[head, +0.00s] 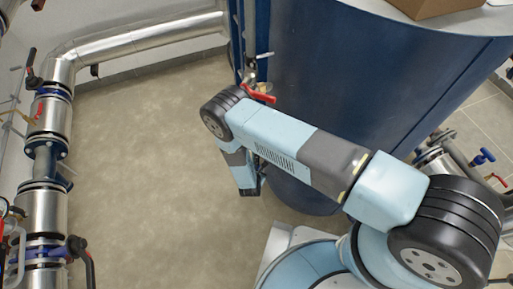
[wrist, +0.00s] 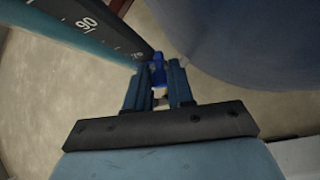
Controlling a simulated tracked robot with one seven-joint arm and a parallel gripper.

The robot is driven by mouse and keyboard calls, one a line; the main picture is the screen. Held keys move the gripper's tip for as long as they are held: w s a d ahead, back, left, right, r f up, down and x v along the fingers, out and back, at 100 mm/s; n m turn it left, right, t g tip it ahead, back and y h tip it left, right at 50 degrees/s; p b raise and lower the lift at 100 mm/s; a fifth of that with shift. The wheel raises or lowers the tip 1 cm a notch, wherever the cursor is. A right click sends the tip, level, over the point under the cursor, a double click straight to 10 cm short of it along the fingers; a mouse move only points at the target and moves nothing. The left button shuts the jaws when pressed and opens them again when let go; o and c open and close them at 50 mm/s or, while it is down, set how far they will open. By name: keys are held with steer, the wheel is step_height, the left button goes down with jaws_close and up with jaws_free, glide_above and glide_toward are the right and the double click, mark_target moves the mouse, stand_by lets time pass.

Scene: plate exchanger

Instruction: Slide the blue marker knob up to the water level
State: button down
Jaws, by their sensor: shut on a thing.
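The blue marker knob (wrist: 157,66) sits between the fingertips of my gripper (wrist: 158,76) in the wrist view. The fingers are shut on it. The knob is beside the lower visible end of a dark scale strip (wrist: 100,32) with white marks and the number 90. A teal strip (wrist: 70,35) runs along the scale's left side. I cannot make out a water level in it. In the head view my arm hides the knob, and my fingers cannot be made out.
A large dark blue tank (head: 370,75) stands right behind my arm. A red-handled valve (head: 259,94) is at its left edge, close to my arm's elbow. Silver pipes (head: 140,42) with valves run along the left and back. The floor (head: 150,160) between is clear.

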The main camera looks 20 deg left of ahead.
mark_target(259, 160)
steer(key=shift+r, duration=1.4)
steer(key=shift+w+r, duration=0.1)
steer(key=shift+r, duration=2.4)
